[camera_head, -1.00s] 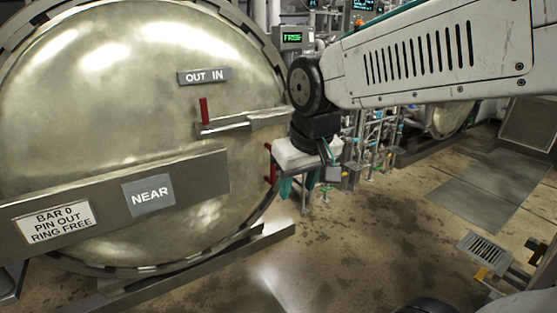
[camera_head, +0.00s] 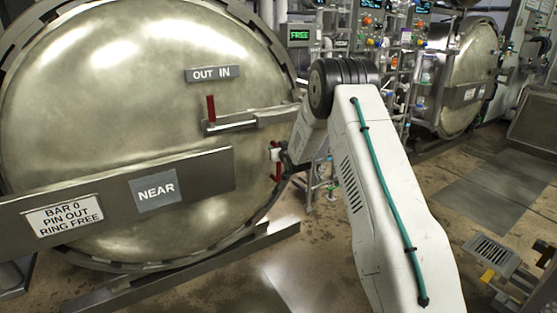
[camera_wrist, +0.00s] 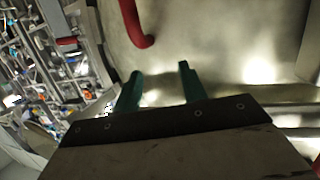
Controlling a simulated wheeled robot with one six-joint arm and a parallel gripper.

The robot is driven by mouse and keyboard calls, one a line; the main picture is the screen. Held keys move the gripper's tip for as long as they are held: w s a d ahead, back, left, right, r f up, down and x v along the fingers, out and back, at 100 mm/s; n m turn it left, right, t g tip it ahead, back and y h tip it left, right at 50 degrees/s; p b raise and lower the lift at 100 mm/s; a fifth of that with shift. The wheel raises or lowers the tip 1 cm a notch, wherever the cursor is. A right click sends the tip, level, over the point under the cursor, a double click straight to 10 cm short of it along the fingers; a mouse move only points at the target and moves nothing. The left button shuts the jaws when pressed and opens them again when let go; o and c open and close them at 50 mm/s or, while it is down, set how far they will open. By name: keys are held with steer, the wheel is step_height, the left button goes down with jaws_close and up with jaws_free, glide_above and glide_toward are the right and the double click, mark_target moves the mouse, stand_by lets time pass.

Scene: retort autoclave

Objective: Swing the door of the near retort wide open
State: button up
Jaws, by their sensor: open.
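The near retort's door (camera_head: 120,110) is a large round metal disc that looks seated in its ring, with a NEAR plate (camera_head: 156,193) on its crossbar. A red handle (camera_head: 278,174) sits at the door's right edge. My gripper (camera_wrist: 160,71) is open, its two teal fingers in front of the door's metal face in the wrist view. A curved red bar (camera_wrist: 136,28) lies beyond the fingertips there, apart from them, with nothing between the fingers. In the head view my gripper (camera_head: 277,153) is at the red handle, its fingers too small to make out.
A bar with a red upright lever (camera_head: 211,108) crosses the door under the OUT IN plate (camera_head: 214,73). A panel (camera_head: 299,34) reads FREE. Pipework and a second retort (camera_head: 468,80) stand behind right. A floor rail (camera_head: 190,265) runs below the door; floor in front is clear.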

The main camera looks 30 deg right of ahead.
steer(key=w+d+f+t, duration=0.15)
steer(key=d+f, duration=0.25)
steer(key=f, duration=0.6)
steer(key=shift+t, duration=0.45)
steer(key=w, duration=0.4)
steer(key=w+d, duration=0.1)
steer(key=w, duration=0.2)
steer(key=shift+r, duration=0.15)
steer(key=shift+c, duration=0.3)
jaws_close()
